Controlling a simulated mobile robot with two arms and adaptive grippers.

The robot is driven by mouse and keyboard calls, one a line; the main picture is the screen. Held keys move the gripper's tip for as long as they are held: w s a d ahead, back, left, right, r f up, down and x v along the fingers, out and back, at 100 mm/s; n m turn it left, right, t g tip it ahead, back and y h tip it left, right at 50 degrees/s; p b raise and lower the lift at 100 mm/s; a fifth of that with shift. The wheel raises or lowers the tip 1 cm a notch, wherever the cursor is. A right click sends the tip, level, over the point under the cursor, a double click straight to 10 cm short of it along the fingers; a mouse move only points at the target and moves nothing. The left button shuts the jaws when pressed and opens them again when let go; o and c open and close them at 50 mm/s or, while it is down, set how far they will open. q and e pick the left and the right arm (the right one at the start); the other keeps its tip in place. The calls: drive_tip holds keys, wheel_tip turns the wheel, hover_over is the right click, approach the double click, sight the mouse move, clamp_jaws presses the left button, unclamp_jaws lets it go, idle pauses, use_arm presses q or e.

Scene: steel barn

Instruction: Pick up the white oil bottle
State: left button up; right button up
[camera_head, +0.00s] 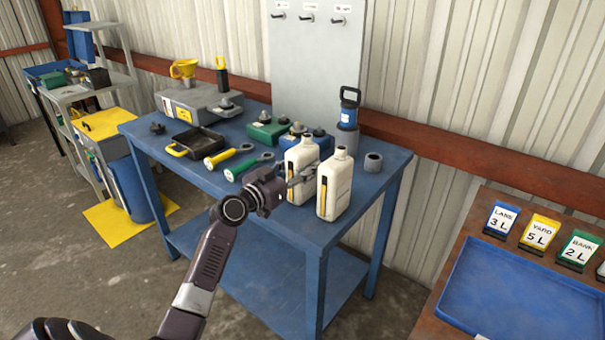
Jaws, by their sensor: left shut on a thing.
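Two white oil bottles with yellow-and-black level strips stand upright, side by side, on the blue workbench (318,236). The left white bottle (302,158) is partly covered by my left gripper. The right white bottle (336,182) stands nearer the bench's front right corner, with a small space between them. My left gripper (300,179) reaches in from the left and is shut on the left white bottle, with a finger across its front. The far finger is hidden. The bottle appears to rest on the bench. My right gripper is not in view.
Behind the bottles are a blue battery-like block (322,142), a green one (268,131) and a blue-grey handled container (347,118). A grey ring (373,161) sits at right. A blue tray (515,290) is on another table.

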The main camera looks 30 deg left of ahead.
use_arm(q)
clamp_jaws()
drive_tip(key=shift+r, duration=0.15)
drive_tip(key=shift+r, duration=0.1)
